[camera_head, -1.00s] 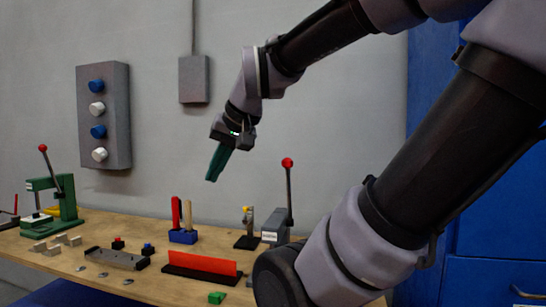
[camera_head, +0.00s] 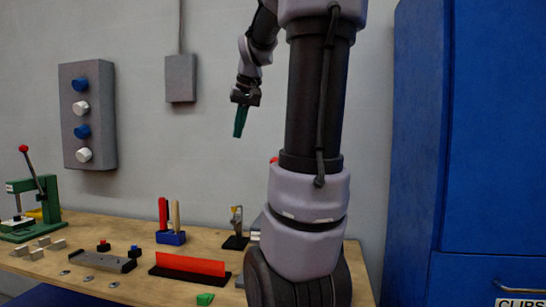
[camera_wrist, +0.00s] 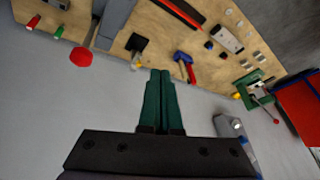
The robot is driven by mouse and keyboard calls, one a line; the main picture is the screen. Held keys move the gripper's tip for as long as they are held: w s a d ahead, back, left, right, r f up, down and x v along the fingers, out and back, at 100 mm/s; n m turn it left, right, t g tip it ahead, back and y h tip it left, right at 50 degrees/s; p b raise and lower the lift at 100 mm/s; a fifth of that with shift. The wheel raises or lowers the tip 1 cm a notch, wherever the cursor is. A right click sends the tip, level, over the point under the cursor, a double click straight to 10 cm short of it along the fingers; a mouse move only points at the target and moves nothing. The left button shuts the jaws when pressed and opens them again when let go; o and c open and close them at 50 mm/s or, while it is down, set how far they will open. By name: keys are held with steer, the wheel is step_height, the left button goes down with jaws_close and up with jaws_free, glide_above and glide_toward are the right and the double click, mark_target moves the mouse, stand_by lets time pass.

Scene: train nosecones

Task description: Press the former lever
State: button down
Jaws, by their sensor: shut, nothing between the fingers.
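Two red-knobbed levers are in view; I cannot tell which is the former's. A grey device (camera_wrist: 114,18) has a lever with a large red knob (camera_wrist: 82,57), left of my fingers in the wrist view. In the head view my arm hides most of it; only a sliver of its knob (camera_head: 273,159) shows. A green press (camera_head: 42,203) stands at the table's left end, its lever leaning up to a red knob (camera_head: 23,149). My gripper (camera_head: 238,135) points down above the table, in front of the wall, touching nothing. Its green fingers (camera_wrist: 160,74) are shut and empty.
The wooden table (camera_head: 210,275) holds a red strip on a dark base (camera_head: 190,264), a blue holder (camera_head: 171,238), a small yellow-topped fixture (camera_head: 236,240) and several grey blocks. A button box (camera_head: 88,115) hangs on the wall. A blue cabinet (camera_head: 470,130) stands at right.

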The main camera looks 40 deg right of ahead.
steer(key=w+d+g, duration=0.1)
steer(key=w+d, duration=0.1)
steer(key=d, duration=0.6)
steer(key=w+d+h, duration=0.1)
steer(key=w+d, duration=0.1)
steer(key=d, duration=0.6)
steer(key=shift+w+r+g, duration=0.15)
steer(key=shift+w+g, duration=0.2)
steer(key=shift+g, duration=0.05)
step_height(320, 180, down, 10)
steer(key=shift+s+r, duration=0.25)
steer(key=shift+s, duration=0.05)
steer(key=shift+a, duration=0.1)
